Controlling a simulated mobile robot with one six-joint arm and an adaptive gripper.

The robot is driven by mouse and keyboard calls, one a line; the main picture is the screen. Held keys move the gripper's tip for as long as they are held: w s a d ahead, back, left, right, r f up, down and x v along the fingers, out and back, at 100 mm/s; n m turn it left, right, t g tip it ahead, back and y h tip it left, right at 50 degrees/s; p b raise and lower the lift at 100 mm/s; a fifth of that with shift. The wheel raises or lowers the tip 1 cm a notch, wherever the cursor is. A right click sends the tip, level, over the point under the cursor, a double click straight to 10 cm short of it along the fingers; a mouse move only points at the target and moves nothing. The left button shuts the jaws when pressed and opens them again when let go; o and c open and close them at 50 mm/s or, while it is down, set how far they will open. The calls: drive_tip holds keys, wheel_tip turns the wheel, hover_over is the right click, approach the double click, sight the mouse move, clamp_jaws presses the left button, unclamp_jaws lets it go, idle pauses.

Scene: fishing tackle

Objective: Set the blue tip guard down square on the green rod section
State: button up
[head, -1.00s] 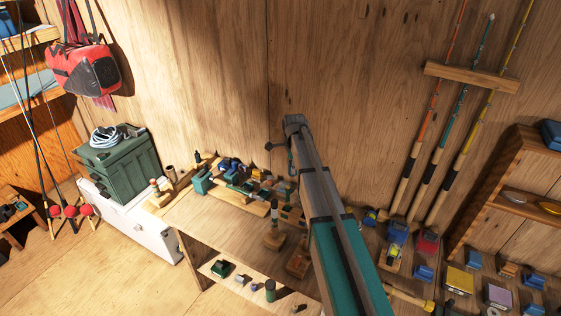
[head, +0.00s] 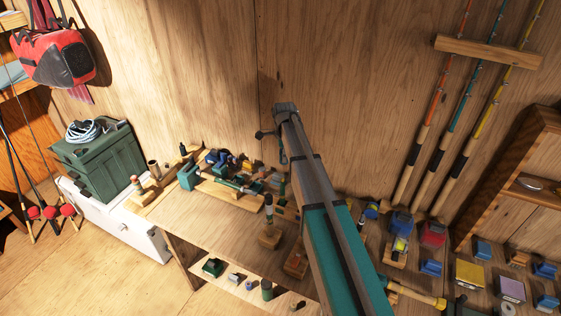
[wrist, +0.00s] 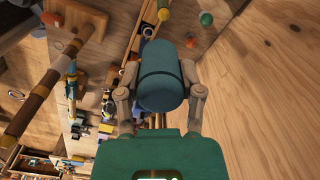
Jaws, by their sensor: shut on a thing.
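The blue tip guard (wrist: 161,76) is a dull blue, rounded cylinder in the middle of the wrist view. My gripper (wrist: 161,70) is shut on it, with one finger on each side. An upright rod piece (head: 268,211) with dark and greenish bands stands on a small wooden block on the bench, left of my arm. I cannot tell for certain whether it is the green rod section. The guard touches no rod that I can see.
The bench (head: 205,225) holds a teal vise (head: 189,177) and crowded small tackle. More small boxes, such as a yellow one (head: 469,274), lie right of my arm. Three rods (head: 460,115) lean on the wall. A green tackle box (head: 98,158) sits at left.

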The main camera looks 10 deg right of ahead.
drive_tip(key=shift+w+a+f+b, duration=0.1)
drive_tip(key=shift+w+f+b, duration=0.1)
drive_tip(key=shift+f+b, duration=0.4)
drive_tip(key=shift+w+a+f+b, duration=0.1)
drive_tip(key=shift+w+f+b, duration=0.2)
drive_tip(key=shift+f, duration=0.45)
drive_tip(key=shift+m, duration=0.3)
drive_tip(key=b, duration=0.6)
hover_over(282, 179)
drive_tip(key=shift+w+d+f, duration=0.1)
drive_tip(key=shift+w+f, duration=0.05)
drive_tip(key=shift+f, duration=1.3)
drive_tip(key=shift+w+d+f, duration=0.1)
drive_tip(key=shift+f, duration=1.3)
drive_tip(key=shift+f+b, duration=2.8)
drive_tip(key=shift+f, duration=0.1)
drive_tip(key=o, duration=0.9)
drive_tip(key=shift+r, duration=0.15)
